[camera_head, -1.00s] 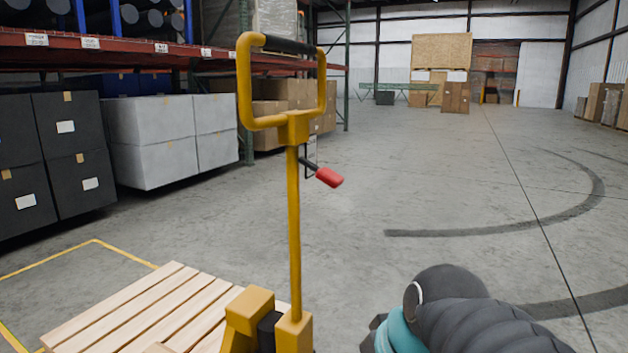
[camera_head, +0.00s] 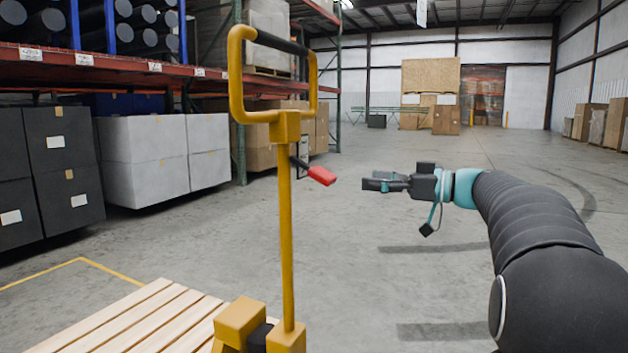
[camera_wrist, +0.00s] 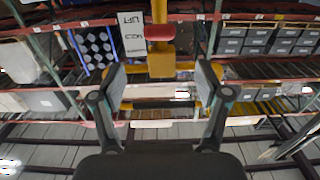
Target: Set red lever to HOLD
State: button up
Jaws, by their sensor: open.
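The red lever (camera_head: 321,175) sticks out on a dark arm from the yellow post of a pallet jack (camera_head: 285,230), below its looped handle (camera_head: 236,75), tilting down to the right. In the wrist view, which is upside down, the red lever (camera_wrist: 160,33) shows near the top centre, beyond the fingertips. A white label plate (camera_wrist: 132,35) with dark lettering stands beside it; its inverted text seems to include LIFT, but the lever's setting cannot be told. My gripper (camera_head: 374,181) is open and empty, to the right of the lever and apart from it. Its spread fingers (camera_wrist: 161,82) frame the yellow handle region.
A wooden pallet (camera_head: 130,320) lies at the lower left beside the jack's base. Shelving with grey totes (camera_head: 150,150) and dark boxes (camera_head: 60,165) stands on the left. The concrete floor right of the post is open, apart from my arm.

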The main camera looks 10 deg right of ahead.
aim_at(317, 170)
jog(key=p+x, duration=0.1)
jog(key=x, duration=1.2)
jog(key=shift+w+a, duration=0.25)
jog(key=shift+w, duration=0.05)
